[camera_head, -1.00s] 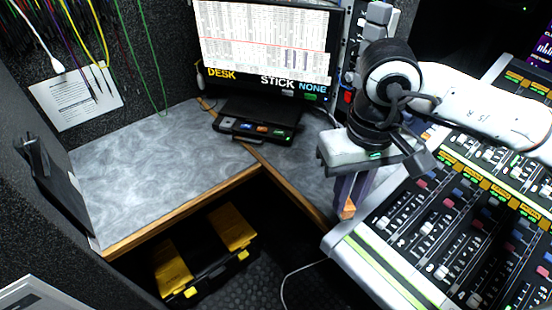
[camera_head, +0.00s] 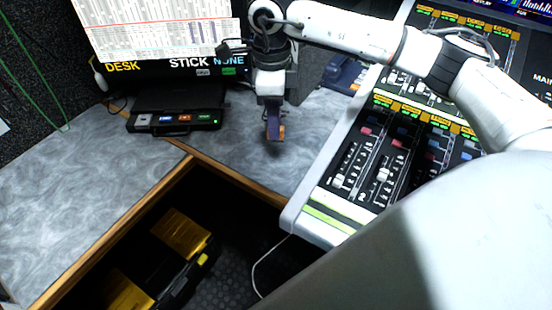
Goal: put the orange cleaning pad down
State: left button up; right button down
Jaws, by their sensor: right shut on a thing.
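My right gripper (camera_head: 273,120) points down over the grey desk (camera_head: 225,145), between the black device and the mixing console. It is shut on the orange cleaning pad (camera_head: 281,132), a small piece showing orange at its right side between the fingertips. Most of the pad is hidden by the fingers. I cannot tell whether the pad touches the desk surface. My left gripper is not in view.
A black device (camera_head: 175,121) with a row of slots stands left of the gripper, below a monitor (camera_head: 160,35). The mixing console (camera_head: 330,205) is at right. A black and yellow case (camera_head: 180,235) sits under the desk. The left desk is clear.

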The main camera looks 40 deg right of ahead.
jog(key=shift+w+d+f+m, duration=0.2)
jog(key=shift+f+m, duration=0.15)
jog(key=shift+m, duration=0.15)
notch_tip(320, 180, down, 10)
jog(key=shift+d+r, duration=0.1)
jog(key=shift+r, duration=0.05)
jog(key=c, duration=1.7)
grip_release()
jog(key=shift+o, duration=0.2)
